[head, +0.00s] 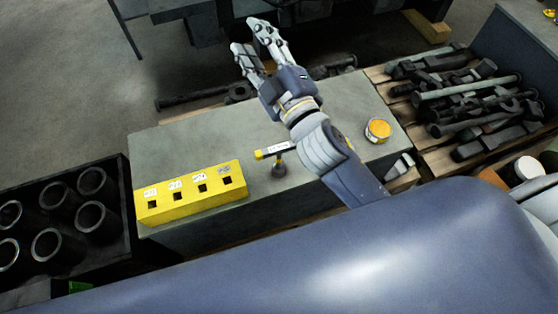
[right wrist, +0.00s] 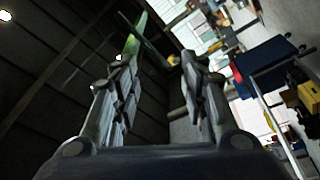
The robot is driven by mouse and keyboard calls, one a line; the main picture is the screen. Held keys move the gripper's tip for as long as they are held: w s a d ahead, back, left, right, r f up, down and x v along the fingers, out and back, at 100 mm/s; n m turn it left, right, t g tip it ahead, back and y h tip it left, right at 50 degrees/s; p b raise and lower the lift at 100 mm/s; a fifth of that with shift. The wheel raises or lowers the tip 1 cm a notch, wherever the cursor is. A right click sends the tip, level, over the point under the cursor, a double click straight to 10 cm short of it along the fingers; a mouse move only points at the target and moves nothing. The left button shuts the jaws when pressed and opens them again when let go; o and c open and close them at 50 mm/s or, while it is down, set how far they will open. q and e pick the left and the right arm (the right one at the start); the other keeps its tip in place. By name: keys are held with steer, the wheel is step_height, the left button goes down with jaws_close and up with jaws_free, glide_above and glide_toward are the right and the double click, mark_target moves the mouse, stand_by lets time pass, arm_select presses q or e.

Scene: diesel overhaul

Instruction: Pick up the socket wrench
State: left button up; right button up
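The socket wrench (head: 274,151) has a yellow-and-white cross handle and a short dark shank. It stands on the grey bench top, right of the yellow block; its lower end meets a dark round piece (head: 279,170). My right gripper (head: 248,36) is beyond the wrench toward the top of the head view, its fingers spread and empty, pointing away from the wrench. In the right wrist view the open fingers (right wrist: 160,58) have nothing between them, and the wrench does not show. My left gripper is not in view.
A yellow block (head: 191,191) with square holes lies on the bench (head: 220,143). A dark crate of cylinders (head: 123,196) is at left; pallets with dark metal parts (head: 470,97) are at right.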

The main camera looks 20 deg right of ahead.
steer(key=s+a+r+n+g+y, duration=0.3)
steer(key=a+r+n+g+y, duration=0.1)
steer(key=a+n+y, duration=0.5)
steer(key=s+a+r+n+g+y, duration=0.45)
steer(key=a+n+y, duration=0.2)
steer(key=n, duration=0.55)
steer(key=s+a+f+n+g+y, duration=0.1)
steer(key=s+a+f+n+g, duration=0.35)
steer(key=n+g, duration=0.4)
steer(key=n+g+h, duration=0.3)
steer(key=n+h, duration=0.9)
steer(key=h, duration=0.8)
glide_above(279, 147)
steer(key=shift+m, duration=0.25)
steer(key=f, duration=2.2)
steer(key=shift+w+a+f, duration=0.25)
steer(key=shift+w, duration=0.1)
steer(key=shift+h, duration=0.35)
steer(key=f, duration=0.5)
steer(key=shift+d+p, duration=0.3)
steer(key=shift+d, duration=0.1)
steer(key=f, duration=0.1)
steer(key=f+p, duration=0.1)
steer(key=f, duration=0.2)
steer(key=shift+s+a+f, duration=0.15)
steer(key=shift+s+f, duration=0.2)
steer(key=shift+s, duration=0.05)
steer(key=shift+w+f, duration=0.1)
steer(key=shift+f, duration=0.45)
jaws_close()
